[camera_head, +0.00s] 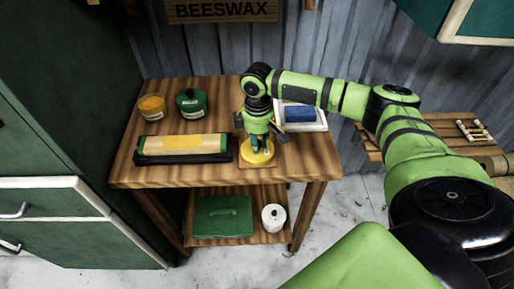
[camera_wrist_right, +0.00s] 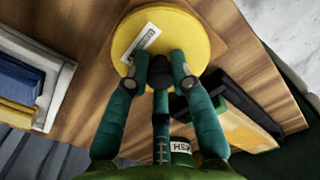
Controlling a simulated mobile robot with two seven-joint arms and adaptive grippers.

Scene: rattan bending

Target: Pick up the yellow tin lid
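The yellow tin lid (camera_head: 259,158) is a round disc lying on the wooden table near its front edge. It fills the top middle of the right wrist view (camera_wrist_right: 203,42), with a small white label on it. My right gripper (camera_head: 259,149) points down over the lid. In the right wrist view its teal fingers (camera_wrist_right: 160,65) reach over the lid with yellow showing between the outer two tips, so it is open. A dark round part sits between them; I cannot tell whether it touches the lid. My left gripper is not in view.
Left of the lid, a dark tray (camera_head: 184,158) holds a yellow block. Behind it stand an orange-filled jar (camera_head: 152,107) and a green tin (camera_head: 191,103). The lower shelf holds a green box (camera_head: 222,216) and white pot (camera_head: 274,218).

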